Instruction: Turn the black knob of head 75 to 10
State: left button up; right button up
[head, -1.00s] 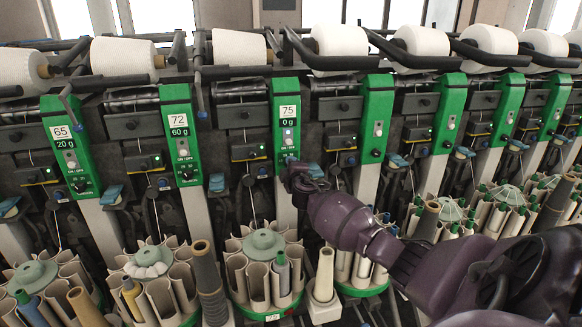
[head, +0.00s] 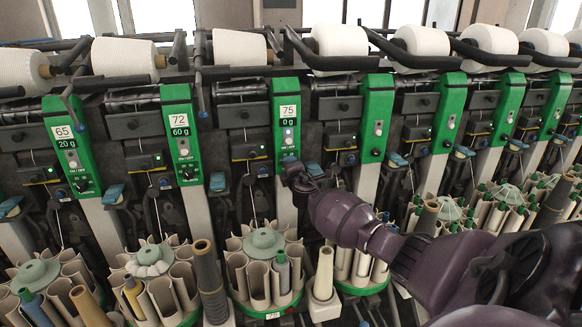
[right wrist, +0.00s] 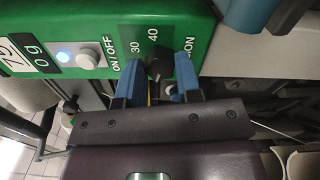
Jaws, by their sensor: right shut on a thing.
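Head 75 is a green panel (head: 286,112) in the middle of the head view, labelled 75 with a display reading 0 g. My right gripper (head: 292,167) is at the panel's lower end and hides its knob there. In the right wrist view the black knob (right wrist: 158,67) sits between the two blue fingers of the right gripper (right wrist: 157,78), which is shut on it. The dial numbers 30 and 40 show beside the knob. The knob's pointer is not clear, so I cannot read its setting. My left gripper is not in view.
Panels of head 72 (head: 181,125), reading 60 g, and head 65 (head: 68,145), reading 20 g, stand to the left. More green panels stand to the right. Bobbin magazines (head: 262,270) stand below. White yarn cones (head: 340,42) line the top.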

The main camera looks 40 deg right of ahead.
jog(key=o, duration=0.8)
jog(key=shift+o, duration=0.6)
jog(key=p+v, duration=0.1)
jog(key=v, duration=0.9)
jog(key=shift+s+a, duration=0.15)
jog(key=shift+s, duration=0.25)
